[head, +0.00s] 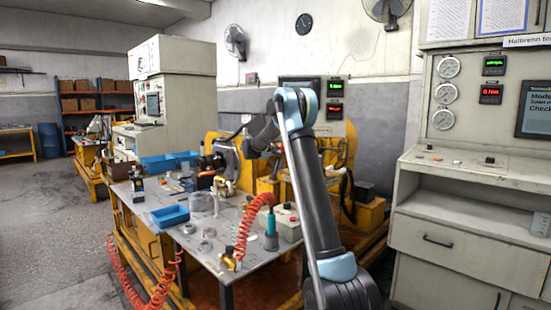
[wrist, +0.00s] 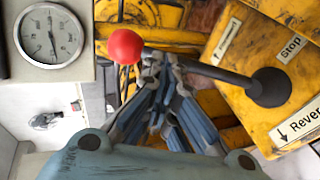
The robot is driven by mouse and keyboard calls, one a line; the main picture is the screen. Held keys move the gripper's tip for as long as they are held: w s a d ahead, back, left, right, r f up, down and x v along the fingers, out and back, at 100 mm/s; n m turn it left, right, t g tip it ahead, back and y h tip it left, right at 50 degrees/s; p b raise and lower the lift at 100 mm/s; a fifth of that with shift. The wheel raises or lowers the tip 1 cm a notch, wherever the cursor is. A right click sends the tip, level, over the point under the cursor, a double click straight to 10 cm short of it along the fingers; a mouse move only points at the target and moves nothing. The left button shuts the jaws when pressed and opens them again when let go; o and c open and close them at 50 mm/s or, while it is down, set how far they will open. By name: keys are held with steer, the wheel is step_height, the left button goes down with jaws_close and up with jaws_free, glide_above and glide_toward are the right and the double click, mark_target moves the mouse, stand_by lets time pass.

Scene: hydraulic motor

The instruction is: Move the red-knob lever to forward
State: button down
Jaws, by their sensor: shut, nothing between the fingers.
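The lever's red knob (wrist: 125,46) is in the upper left part of the wrist view. Its dark rod (wrist: 215,71) runs right to a black boot (wrist: 268,88) on a yellow panel (wrist: 238,72). The panel has a "Stop" label (wrist: 291,48), a partly cut "Reverse" label (wrist: 303,122) at lower right and another label (wrist: 228,41), unreadable, at upper left. My gripper (wrist: 157,60) is shut and empty, its fingertips overlapping the rod just right of the knob. I cannot tell whether they touch it. In the head view my arm hides much of the yellow machine, and I cannot make out the lever.
A pressure gauge (wrist: 48,35) is left of the knob. The workbench (head: 190,238) holds blue bins (head: 170,215), loose metal parts and a coiled red hose (head: 252,225). A grey control cabinet (head: 465,215) stands at right. Open floor (head: 50,220) lies left.

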steer(key=r+v, duration=0.1)
steer(key=v, duration=1.3)
steer(key=s+d+f+m+g+y, duration=0.1)
steer(key=s+d+f+m+g, duration=0.1)
steer(key=s+d, duration=0.65)
steer(key=s+d+f+m+g+y, duration=0.15)
steer(key=s+d, duration=0.25)
steer(key=s, duration=1)
steer(key=s+d+f+m+g+y, duration=0.1)
steer(key=s+d+f+m+g, duration=0.15)
steer(key=s+d, duration=0.65)
steer(key=s+a+f+m+g+y, duration=0.1)
steer(key=s+a+f, duration=0.1)
steer(key=s+f, duration=0.4)
steer(key=s+a+f+m+g+y, duration=0.1)
steer(key=s+f, duration=0.6)
steer(key=s, duration=0.9)
steer(key=s+a+f+m+g+y, duration=0.1)
steer(key=s+a+f+y, duration=0.2)
steer(key=s+f, duration=0.4)
steer(key=s, duration=0.5)
steer(key=shift+f, duration=0.15)
steer(key=shift+w, duration=0.1)
steer(key=shift+w+f, duration=0.2)
steer(key=shift+w, duration=0.25)
